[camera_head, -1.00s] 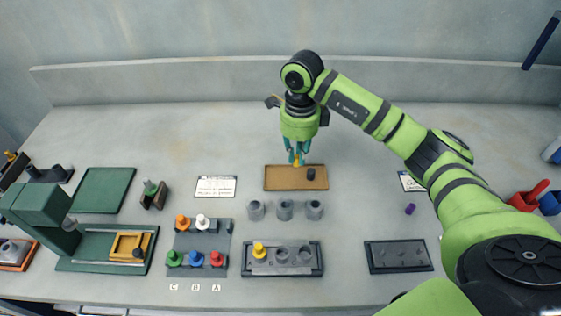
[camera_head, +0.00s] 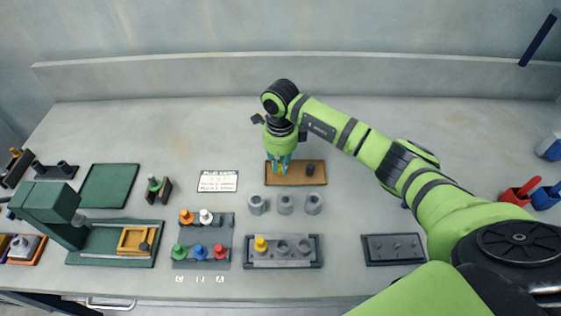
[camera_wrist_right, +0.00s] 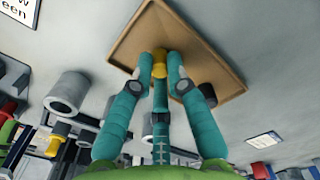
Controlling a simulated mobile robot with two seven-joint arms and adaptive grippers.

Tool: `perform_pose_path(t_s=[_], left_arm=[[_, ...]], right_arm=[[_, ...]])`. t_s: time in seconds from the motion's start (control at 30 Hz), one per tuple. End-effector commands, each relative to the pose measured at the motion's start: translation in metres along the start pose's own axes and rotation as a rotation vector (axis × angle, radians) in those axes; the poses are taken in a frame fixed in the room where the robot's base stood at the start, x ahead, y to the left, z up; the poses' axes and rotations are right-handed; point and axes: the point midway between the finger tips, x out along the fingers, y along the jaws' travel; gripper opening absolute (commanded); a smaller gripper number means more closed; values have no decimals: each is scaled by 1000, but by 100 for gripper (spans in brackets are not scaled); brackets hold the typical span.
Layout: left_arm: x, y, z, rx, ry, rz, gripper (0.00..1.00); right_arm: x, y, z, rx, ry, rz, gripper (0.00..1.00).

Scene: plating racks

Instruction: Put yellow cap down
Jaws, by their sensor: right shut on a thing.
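My right gripper (camera_head: 279,164) is over the left part of a shallow tan tray (camera_head: 313,168). In the wrist view its teal fingers (camera_wrist_right: 160,82) are shut on a small yellow cap (camera_wrist_right: 160,60), which shows at the fingertips in front of the tray (camera_wrist_right: 120,45). I cannot tell whether the cap touches the tray floor. A dark cap (camera_head: 310,169) lies in the tray, right of the fingers, and also shows in the wrist view (camera_wrist_right: 208,95). My left gripper is not in view.
Several grey cylinders (camera_head: 285,204) stand in front of the tray. A rack (camera_head: 283,263) with a yellow-topped piece (camera_head: 260,244) is nearer the edge. A rack with coloured plugs (camera_head: 203,240) is left of it. An empty dark plate (camera_head: 393,249) lies at right.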

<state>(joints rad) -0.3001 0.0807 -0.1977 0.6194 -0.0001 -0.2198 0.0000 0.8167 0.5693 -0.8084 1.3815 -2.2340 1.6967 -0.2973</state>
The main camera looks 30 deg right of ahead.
Motion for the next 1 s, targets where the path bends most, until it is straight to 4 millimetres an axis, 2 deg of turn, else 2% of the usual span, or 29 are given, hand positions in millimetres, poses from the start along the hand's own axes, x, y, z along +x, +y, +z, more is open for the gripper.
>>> perform_pose_path(t_s=[0.03, 0.07, 0.1, 0.5, 0.57, 1.0], left_arm=[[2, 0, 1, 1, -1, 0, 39], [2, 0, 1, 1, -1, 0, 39], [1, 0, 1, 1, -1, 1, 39], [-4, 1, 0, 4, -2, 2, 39], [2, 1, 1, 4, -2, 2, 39], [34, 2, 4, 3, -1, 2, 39]], right_arm=[[2, 0, 0, 0, 0, -1, 20], [1, 0, 0, 0, 0, -1, 32], [1, 0, 0, 0, 0, 0, 40], [-5, 0, 0, 0, 0, 1, 40], [-8, -1, 0, 0, -2, -2, 40], [-96, -1, 0, 1, -3, -4, 40]])
